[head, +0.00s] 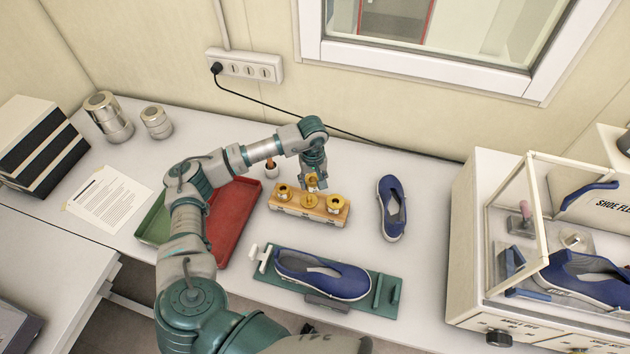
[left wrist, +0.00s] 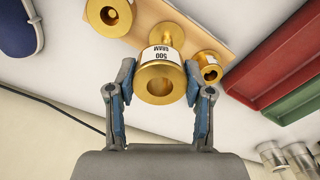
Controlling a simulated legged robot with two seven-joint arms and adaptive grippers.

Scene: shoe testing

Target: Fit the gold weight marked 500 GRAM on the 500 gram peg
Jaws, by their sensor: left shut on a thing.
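A wooden block (head: 298,211) stands mid-table, with a gold weight (head: 283,193) on its left and another (head: 335,205) on its right. My left gripper (head: 314,182) is above the middle of the block, pointing down. In the left wrist view its fingers (left wrist: 160,82) are shut on the gold weight (left wrist: 160,84), whose white label reads 500 GRAM upside down. The block (left wrist: 215,22) is behind it there. Whether the weight touches the block or is clear of it I cannot tell; the 500 gram peg is hidden or not distinguishable. My right gripper is out of view.
A blue shoe (head: 320,272) lies on a green fixture (head: 388,292) in front of the block. Another blue shoe (head: 393,207) lies to the right. Red (head: 236,217) and green trays are at left, beneath my arm. A flex tester (head: 480,240) stands far right.

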